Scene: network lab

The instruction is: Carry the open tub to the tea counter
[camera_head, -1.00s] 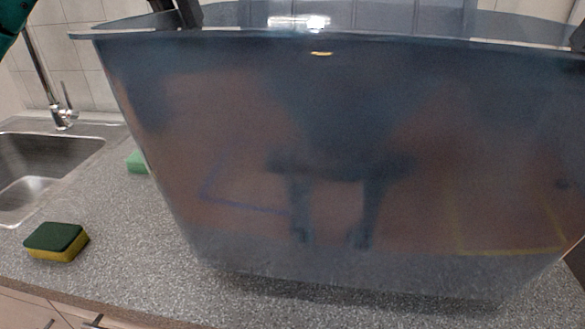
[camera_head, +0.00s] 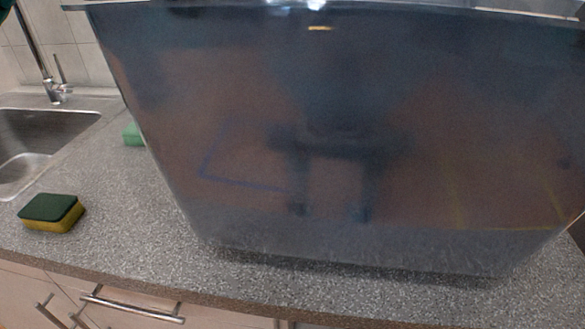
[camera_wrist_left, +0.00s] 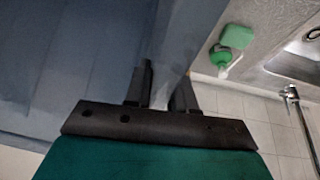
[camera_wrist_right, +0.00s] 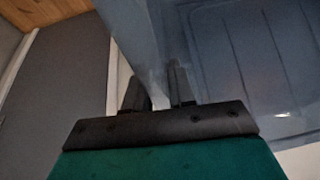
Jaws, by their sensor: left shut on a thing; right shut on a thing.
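The open tub (camera_head: 330,120) is large, translucent and grey-blue, and fills most of the head view. It appears upright over the grey speckled tea counter (camera_head: 110,235); I cannot tell whether its base touches the top. In the left wrist view my left gripper (camera_wrist_left: 160,85) is shut on the tub's wall (camera_wrist_left: 80,70). In the right wrist view my right gripper (camera_wrist_right: 155,85) is shut on the opposite wall of the tub (camera_wrist_right: 230,60). Neither gripper's fingers show in the head view. The tub hides the counter behind it.
A green and yellow sponge (camera_head: 52,212) lies on the counter at the left. A steel sink (camera_head: 40,140) with a tap (camera_head: 55,90) is behind it. A green item (camera_head: 133,134) stands partly behind the tub. Drawers with handles (camera_head: 130,308) are below the front edge.

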